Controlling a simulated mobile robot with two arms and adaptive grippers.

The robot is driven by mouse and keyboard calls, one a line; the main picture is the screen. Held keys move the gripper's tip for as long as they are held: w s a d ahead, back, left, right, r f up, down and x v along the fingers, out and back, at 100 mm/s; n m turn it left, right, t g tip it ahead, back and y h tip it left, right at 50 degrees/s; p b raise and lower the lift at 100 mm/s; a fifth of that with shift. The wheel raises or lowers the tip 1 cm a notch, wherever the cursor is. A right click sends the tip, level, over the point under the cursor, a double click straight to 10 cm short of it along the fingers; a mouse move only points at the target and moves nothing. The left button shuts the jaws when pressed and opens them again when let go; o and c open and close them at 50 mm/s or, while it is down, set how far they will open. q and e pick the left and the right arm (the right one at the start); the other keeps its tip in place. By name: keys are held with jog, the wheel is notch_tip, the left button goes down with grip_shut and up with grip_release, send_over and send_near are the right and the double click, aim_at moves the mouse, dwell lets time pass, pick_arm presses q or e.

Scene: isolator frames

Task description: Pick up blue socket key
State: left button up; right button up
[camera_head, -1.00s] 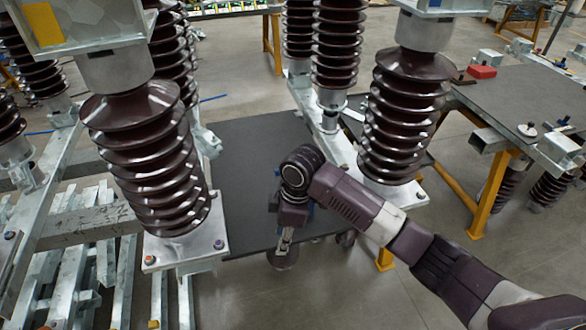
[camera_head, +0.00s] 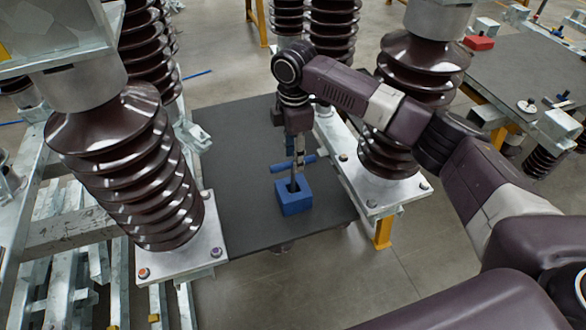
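The blue socket key (camera_head: 280,168) has a blue crossbar handle, and its dark shaft stands upright in a blue block (camera_head: 295,198). The block rests on the dark grey board between the insulators. My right gripper (camera_head: 299,158) points down at the handle, its fingers overlapping the crossbar in the picture. The fingers are too small and partly hidden to tell whether they are open or shut, or whether they touch the handle. My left gripper is not in view.
The dark board (camera_head: 235,180) is otherwise clear around the block. A ribbed brown insulator (camera_head: 130,165) stands close on the left, and another insulator (camera_head: 410,95) stands on the right beside my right arm. A grey table (camera_head: 520,70) is at the far right.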

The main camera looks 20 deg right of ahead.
aim_at(293, 182)
notch_tip(293, 182, down, 4)
jog(key=shift+a+r+p, duration=0.1)
jog(key=shift+r+p, duration=0.05)
jog(key=shift+p, duration=0.15)
jog(key=shift+r, duration=0.1)
grip_shut()
